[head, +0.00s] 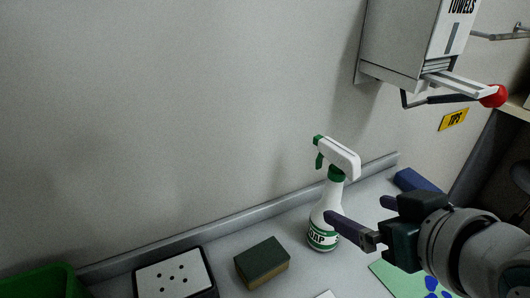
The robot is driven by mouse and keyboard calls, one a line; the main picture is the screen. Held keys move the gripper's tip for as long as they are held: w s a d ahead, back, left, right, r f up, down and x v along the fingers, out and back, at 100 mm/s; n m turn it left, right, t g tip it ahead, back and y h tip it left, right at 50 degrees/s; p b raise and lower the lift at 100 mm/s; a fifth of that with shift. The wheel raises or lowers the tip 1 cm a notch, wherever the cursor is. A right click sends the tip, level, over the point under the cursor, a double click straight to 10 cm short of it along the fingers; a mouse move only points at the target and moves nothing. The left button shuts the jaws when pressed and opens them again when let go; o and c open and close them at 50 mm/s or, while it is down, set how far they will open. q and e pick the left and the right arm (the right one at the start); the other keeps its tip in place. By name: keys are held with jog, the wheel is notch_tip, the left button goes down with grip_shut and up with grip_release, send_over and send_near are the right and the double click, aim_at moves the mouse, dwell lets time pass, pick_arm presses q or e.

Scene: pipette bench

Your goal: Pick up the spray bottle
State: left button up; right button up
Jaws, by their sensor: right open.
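The spray bottle (327,212) is white with a green and white trigger head and a green label reading in part "OAP". It stands upright on the bench near the back wall. My right gripper (358,208) comes in from the right and is open. One finger overlaps the right side of the bottle's body in the picture, and the other finger is apart to the right of the bottle. I cannot tell whether the near finger touches the bottle. My left gripper is not in view.
A sponge (262,263) lies left of the bottle. A black tray with a white, holed top (172,279) and a green bin (38,284) are farther left. A towel dispenser (400,45) with a red-knobbed lever (493,96) hangs above right. A blue object (415,180) lies behind my gripper.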

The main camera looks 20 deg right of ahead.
aim_at(333, 231)
pick_arm(q)
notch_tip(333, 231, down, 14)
jog(key=b, duration=1)
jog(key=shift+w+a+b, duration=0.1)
jog(key=shift+b, duration=0.2)
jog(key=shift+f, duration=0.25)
pick_arm(e)
jog(key=w+f+t, duration=0.1)
jog(key=f, duration=0.3)
jog(key=w+d+f, duration=0.1)
jog(key=f, duration=0.4)
jog(key=w+d+f+m+t, duration=0.1)
jog(key=f, duration=0.3)
jog(key=shift+f+t+h, duration=0.25)
jog(key=shift+t+h, duration=0.05)
jog(key=shift+h, duration=0.1)
pick_arm(q)
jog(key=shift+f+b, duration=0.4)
jog(key=shift+b, duration=0.25)
pick_arm(e)
jog(key=x, duration=0.4)
jog(key=shift+w+r, duration=0.1)
jog(key=shift+w, duration=0.05)
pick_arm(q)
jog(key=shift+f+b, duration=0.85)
pick_arm(e)
jog(key=x, duration=0.5)
jog(key=shift+w+d, duration=0.1)
jog(key=shift+d, duration=0.05)
